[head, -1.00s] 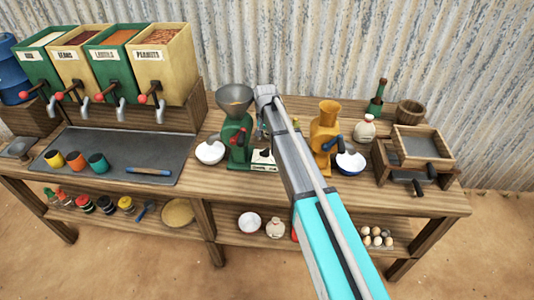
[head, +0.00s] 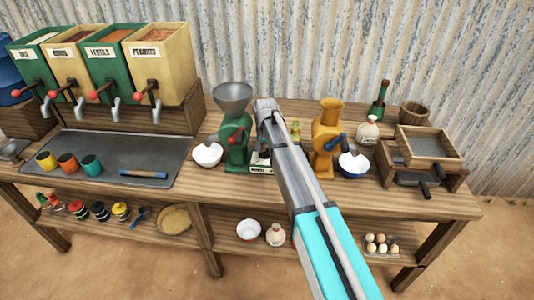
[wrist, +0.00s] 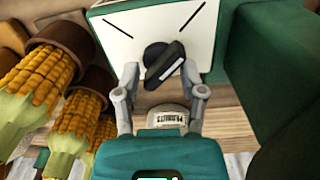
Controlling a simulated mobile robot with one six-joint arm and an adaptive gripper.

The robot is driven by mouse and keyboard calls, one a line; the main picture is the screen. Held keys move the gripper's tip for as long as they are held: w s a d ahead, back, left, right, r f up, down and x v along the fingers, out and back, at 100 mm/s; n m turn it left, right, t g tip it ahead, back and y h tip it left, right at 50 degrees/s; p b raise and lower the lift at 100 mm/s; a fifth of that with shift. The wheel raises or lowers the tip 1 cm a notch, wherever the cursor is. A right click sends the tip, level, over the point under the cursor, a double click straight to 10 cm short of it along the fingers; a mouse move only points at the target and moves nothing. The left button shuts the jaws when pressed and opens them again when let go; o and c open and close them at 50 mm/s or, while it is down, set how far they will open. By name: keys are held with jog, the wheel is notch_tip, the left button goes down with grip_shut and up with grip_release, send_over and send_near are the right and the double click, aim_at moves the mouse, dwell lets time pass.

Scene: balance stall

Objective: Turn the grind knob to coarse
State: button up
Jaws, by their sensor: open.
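The black grind knob (wrist: 163,62) sits on a white square dial plate (wrist: 150,20) with two dark tick lines, one at upper left and one at upper right. A pale stripe on the knob's bar slants toward the upper right. My gripper (wrist: 160,80) is open, its fingers on either side of the knob with gaps to it. In the head view, the green grinder (head: 236,140) with a grey hopper stands left of my arm's end, with a red-handled crank.
An orange grinder (head: 326,135) stands to the right of my arm. White bowls (head: 207,155) stand near both grinders. In the wrist view, corn cobs (wrist: 50,75) lie at left, a rounded object labelled peanuts (wrist: 168,117) below, and a dark green block (wrist: 270,60) at right.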

dwell(0.3)
grip_shut()
jog(key=shift+m, duration=2.1)
grip_release()
